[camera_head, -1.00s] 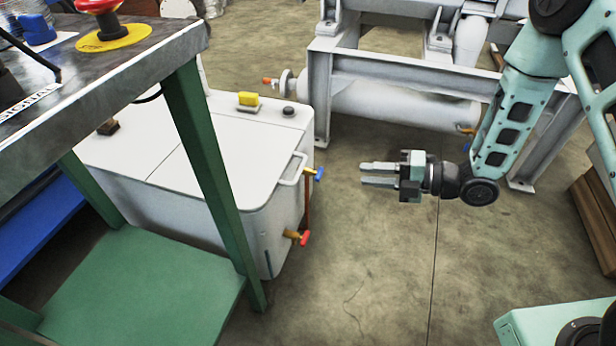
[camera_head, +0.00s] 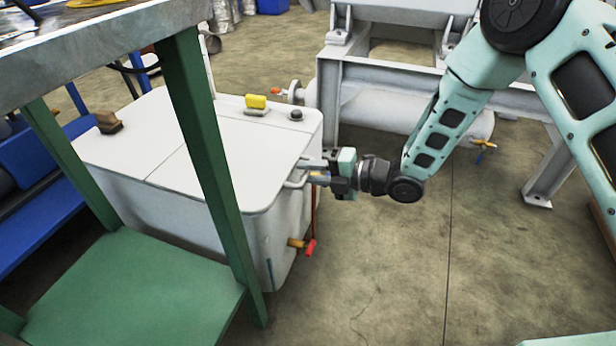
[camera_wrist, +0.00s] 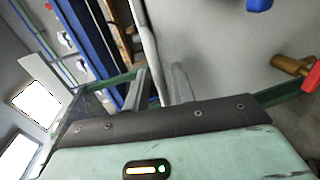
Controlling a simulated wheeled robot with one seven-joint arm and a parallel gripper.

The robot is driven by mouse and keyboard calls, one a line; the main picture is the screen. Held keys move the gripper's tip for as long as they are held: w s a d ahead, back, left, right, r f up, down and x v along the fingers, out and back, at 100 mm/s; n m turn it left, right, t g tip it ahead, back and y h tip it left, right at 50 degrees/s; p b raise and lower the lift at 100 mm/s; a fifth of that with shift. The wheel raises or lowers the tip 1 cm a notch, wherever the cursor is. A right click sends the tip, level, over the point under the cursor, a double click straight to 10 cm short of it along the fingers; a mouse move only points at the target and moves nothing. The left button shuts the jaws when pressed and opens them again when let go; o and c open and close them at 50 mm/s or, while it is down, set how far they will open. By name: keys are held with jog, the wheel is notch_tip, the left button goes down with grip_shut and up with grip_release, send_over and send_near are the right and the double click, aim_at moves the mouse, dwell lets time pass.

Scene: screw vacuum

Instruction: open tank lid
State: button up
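The white tank (camera_head: 235,245) stands beside the green-legged bench. Its flat lid (camera_head: 235,165) is down. A pale loop handle (camera_head: 293,184) is at the lid's right edge. My gripper (camera_head: 307,170) is at this handle, reaching in from the right. Its two fingers are apart. The tank wall (camera_wrist: 215,40) fills the right of that view.
The green bench (camera_head: 205,150) partly hides the tank. A red-handled valve (camera_head: 309,247) sticks out below my gripper. A yellow block (camera_head: 256,101) and dark cap (camera_head: 296,115) sit at the lid's far side. A grey steel frame (camera_head: 400,80) stands behind. Floor (camera_head: 390,270) at the front right is clear.

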jog(key=shift+w+a, duration=0.1)
jog(key=shift+a, duration=0.25)
